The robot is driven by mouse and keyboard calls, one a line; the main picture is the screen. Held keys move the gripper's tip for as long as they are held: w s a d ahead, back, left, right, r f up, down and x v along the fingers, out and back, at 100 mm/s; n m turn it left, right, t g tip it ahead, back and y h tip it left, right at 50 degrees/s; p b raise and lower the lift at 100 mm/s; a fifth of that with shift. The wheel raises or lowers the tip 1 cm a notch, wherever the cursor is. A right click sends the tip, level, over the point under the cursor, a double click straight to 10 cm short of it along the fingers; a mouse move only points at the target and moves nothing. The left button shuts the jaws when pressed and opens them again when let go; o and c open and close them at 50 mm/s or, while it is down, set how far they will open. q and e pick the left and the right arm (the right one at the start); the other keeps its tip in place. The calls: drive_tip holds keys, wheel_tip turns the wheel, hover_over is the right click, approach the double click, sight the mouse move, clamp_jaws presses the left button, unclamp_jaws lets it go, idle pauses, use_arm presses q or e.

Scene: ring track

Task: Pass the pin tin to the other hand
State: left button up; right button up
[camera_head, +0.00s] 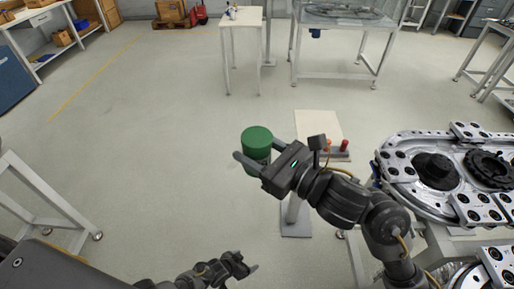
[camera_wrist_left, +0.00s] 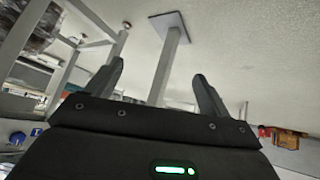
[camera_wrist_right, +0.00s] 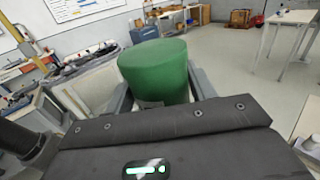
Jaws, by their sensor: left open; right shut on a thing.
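The pin tin is a green cylinder (camera_head: 257,143) in the head view. My right gripper (camera_head: 262,160) is shut on it and holds it up in the air over the floor. In the right wrist view the tin (camera_wrist_right: 155,72) sits upright between the two fingers. My left gripper (camera_head: 248,266) is low in the head view, below and apart from the tin. In the left wrist view the left fingers (camera_wrist_left: 158,85) are spread with nothing between them. The tin does not show in the left wrist view.
A ring track (camera_head: 400,150) with metal carriages stands at the right. A small pale stand (camera_head: 318,124) with red-topped pieces is behind my right gripper. A white table (camera_head: 240,22) and a glass-topped table (camera_head: 345,22) stand at the back. The floor at left centre is clear.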

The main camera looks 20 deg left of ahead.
use_arm(q)
drive_tip(key=s+a+f+g+y, duration=0.1)
drive_tip(key=s+a+f+g, duration=0.1)
drive_tip(key=s, duration=0.9)
drive_tip(key=s+a+f+n+g+y, duration=0.1)
drive_tip(key=s+a+f, duration=0.3)
drive_tip(key=s, duration=0.7)
drive_tip(key=s+a+f+g+y, duration=0.2)
drive_tip(key=s+a, duration=0.3)
drive_tip(key=s, duration=0.6)
drive_tip(key=shift+a+f+n+g, duration=0.3)
drive_tip(key=shift+f+g, duration=0.3)
drive_tip(key=shift+f, duration=0.15)
